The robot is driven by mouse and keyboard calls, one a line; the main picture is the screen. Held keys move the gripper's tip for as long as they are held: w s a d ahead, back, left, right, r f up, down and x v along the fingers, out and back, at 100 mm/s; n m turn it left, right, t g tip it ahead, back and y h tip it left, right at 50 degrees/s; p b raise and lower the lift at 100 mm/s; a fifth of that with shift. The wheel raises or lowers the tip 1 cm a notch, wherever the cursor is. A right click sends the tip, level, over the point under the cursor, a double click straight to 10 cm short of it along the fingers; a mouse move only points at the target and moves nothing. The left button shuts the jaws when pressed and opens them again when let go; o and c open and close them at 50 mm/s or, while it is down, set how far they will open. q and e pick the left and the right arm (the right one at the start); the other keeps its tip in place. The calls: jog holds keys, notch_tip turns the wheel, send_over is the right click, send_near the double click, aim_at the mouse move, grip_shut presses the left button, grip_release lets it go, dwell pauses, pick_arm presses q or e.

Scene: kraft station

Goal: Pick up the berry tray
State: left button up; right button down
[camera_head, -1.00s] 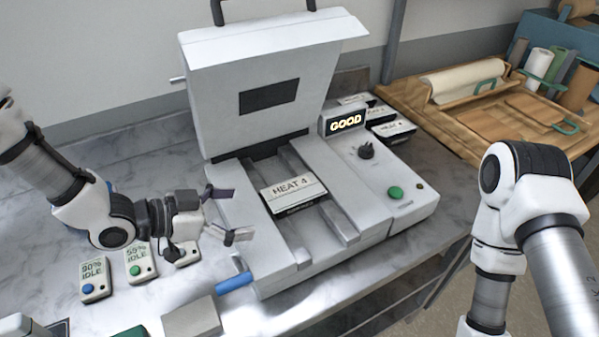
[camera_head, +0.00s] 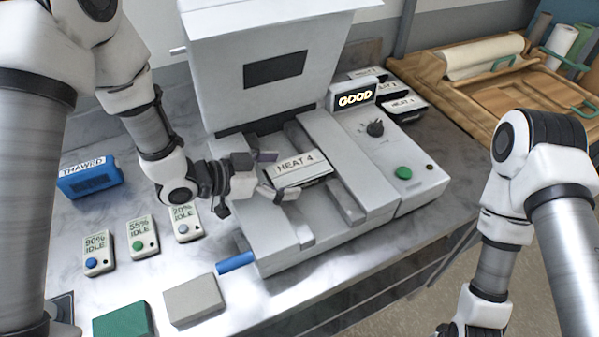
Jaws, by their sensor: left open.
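No tray in view reads as berry. A small dark tray with a white label (camera_head: 297,165) that appears to read "HEAT 4" or "MEAT 4" lies in the channel of the open grey sealing machine (camera_head: 325,215). My left gripper (camera_head: 267,174) is open at the left end of this tray, its fingers close to the tray's edge. Whether they touch it I cannot tell. My right arm (camera_head: 515,200) stands at the right; its gripper fingers are out of view.
More labelled trays (camera_head: 402,105) sit behind the machine's lit "GOOD" display (camera_head: 355,98). A blue "THAWED" box (camera_head: 88,180), several small idle devices (camera_head: 142,237), a grey block (camera_head: 193,300) and a green block (camera_head: 124,321) lie on the marble counter. A wooden tray (camera_head: 500,85) is at the right.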

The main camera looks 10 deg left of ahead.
pick_arm(q)
jog(key=c, duration=1.3)
jog(key=shift+o, duration=0.2)
